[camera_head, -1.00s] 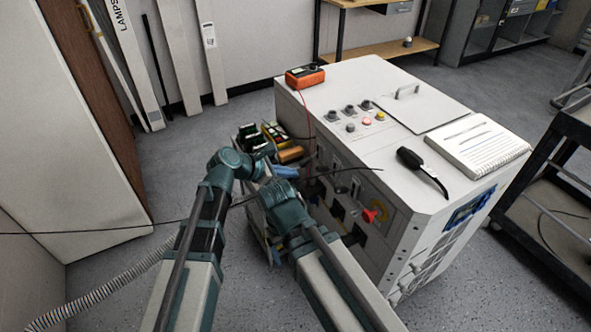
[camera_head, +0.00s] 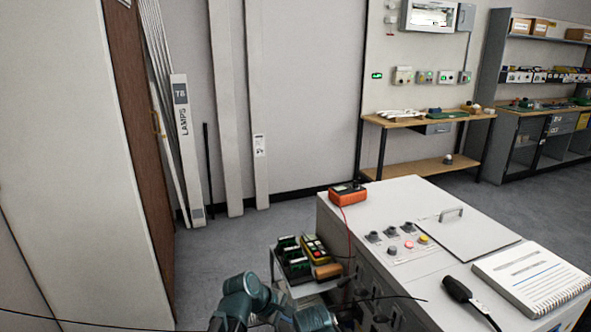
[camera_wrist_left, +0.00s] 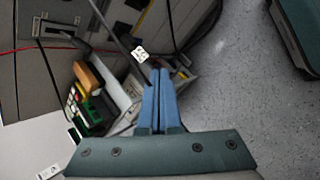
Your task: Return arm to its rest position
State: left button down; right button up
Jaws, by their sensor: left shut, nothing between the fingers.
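My left gripper (camera_wrist_left: 160,100) shows in the left wrist view with its two blue fingers together and nothing held between them. A dark cable with a white tag (camera_wrist_left: 140,53) passes close beyond the fingertips; I cannot tell if it touches them. In the head view my teal arm joints show only at the bottom edge, left of the white cabinet (camera_head: 440,250), and neither gripper can be made out there. My right gripper is out of view.
A small cart (camera_head: 285,282) holding green and yellow devices stands left of the cabinet. An orange meter (camera_head: 348,193), a black-handled tool (camera_head: 458,290) and a notebook (camera_head: 535,278) lie on the cabinet top. A tall white panel (camera_head: 70,150) stands at the left. Grey floor (camera_head: 225,245) is free behind.

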pick_arm(q)
jog(key=s+a+f+m+g+y, duration=0.1)
jog(key=s+a+f+m+y, duration=0.15)
jog(key=s+a+m, duration=0.5)
jog(key=s+a+f+m+g+y, duration=0.1)
jog(key=s+a+f+m+y, duration=0.25)
jog(key=a, duration=0.65)
jog(key=s+d+r+m+g+y, duration=0.15)
jog(key=s+d+m, duration=0.3)
jog(key=d, duration=0.65)
notch_tip(320, 180, up, 18)
jog(key=p, duration=1.7)
jog(key=shift+d+f+m, duration=0.15)
jog(key=shift+d+m, duration=0.1)
jog(key=shift+m, duration=0.1)
